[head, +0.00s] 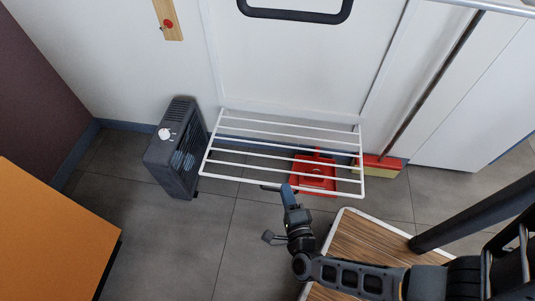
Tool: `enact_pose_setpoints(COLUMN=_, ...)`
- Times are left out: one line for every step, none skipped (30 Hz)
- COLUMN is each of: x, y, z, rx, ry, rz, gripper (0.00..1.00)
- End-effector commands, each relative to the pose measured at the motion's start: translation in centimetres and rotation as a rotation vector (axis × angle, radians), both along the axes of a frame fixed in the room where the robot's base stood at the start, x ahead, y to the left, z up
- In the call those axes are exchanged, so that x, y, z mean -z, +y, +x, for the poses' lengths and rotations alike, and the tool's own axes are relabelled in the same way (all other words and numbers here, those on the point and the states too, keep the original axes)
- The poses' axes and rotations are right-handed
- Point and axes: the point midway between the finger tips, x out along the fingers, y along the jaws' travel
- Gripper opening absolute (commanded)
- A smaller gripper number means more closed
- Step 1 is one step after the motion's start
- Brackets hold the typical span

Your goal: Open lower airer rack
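The lower airer rack (290,152) is a white wire frame with several parallel bars, low at the white wall panel. It stands out from the panel over the floor, seen from above. My gripper (278,189) is at the middle of the rack's front bar, with its tip overlapping that bar in the view. I cannot tell whether it touches the bar or whether its fingers are open or shut.
A dark heater (173,150) stands close to the rack's left side. A red dustpan (313,172) lies beneath the rack, and a broom (384,165) leans at its right. A wooden-topped surface (362,243) is at lower right, an orange one (48,240) at lower left. Tiled floor between is clear.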

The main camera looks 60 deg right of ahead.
Motion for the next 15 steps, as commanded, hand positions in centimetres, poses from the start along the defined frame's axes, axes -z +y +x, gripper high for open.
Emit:
enact_pose_setpoints(x=0.0, y=0.0, z=0.0, rx=0.0, ry=0.0, rz=0.0, gripper=0.23)
enact_pose_setpoints(x=0.0, y=0.0, z=0.0, rx=0.0, ry=0.0, rz=0.0, gripper=0.23)
enact_pose_setpoints(x=0.0, y=0.0, z=0.0, rx=0.0, ry=0.0, rz=0.0, gripper=0.23)
enact_pose_setpoints(x=0.0, y=0.0, z=0.0, rx=0.0, ry=0.0, rz=0.0, gripper=0.23)
enact_pose_setpoints(x=0.0, y=0.0, z=0.0, rx=0.0, ry=0.0, rz=0.0, gripper=0.23)
enact_pose_setpoints(x=0.0, y=0.0, z=0.0, rx=0.0, ry=0.0, rz=0.0, gripper=0.23)
enact_pose_setpoints(x=0.0, y=0.0, z=0.0, rx=-0.001, ry=0.001, rz=-0.001, gripper=0.23)
enact_pose_setpoints(x=-0.1, y=0.1, z=-0.1, rx=-0.004, ry=0.003, rz=-0.003, gripper=0.23)
enact_pose_setpoints(x=-0.3, y=0.2, z=-0.2, rx=-0.015, ry=0.007, rz=-0.008, gripper=0.23)
enact_pose_setpoints(x=-0.5, y=0.3, z=-0.3, rx=-0.028, ry=0.015, rz=-0.016, gripper=0.23)
enact_pose_setpoints(x=-0.8, y=0.5, z=-0.6, rx=-0.044, ry=0.023, rz=-0.026, gripper=0.23)
enact_pose_setpoints(x=-1.4, y=0.9, z=-0.9, rx=-0.075, ry=0.038, rz=-0.046, gripper=0.23)
enact_pose_setpoints(x=-2.0, y=1.3, z=-1.2, rx=-0.104, ry=0.053, rz=-0.067, gripper=0.23)
enact_pose_setpoints(x=-2.7, y=1.7, z=-1.5, rx=-0.136, ry=0.071, rz=-0.09, gripper=0.23)
enact_pose_setpoints(x=-3.8, y=2.4, z=-2.0, rx=-0.186, ry=0.096, rz=-0.13, gripper=0.23)
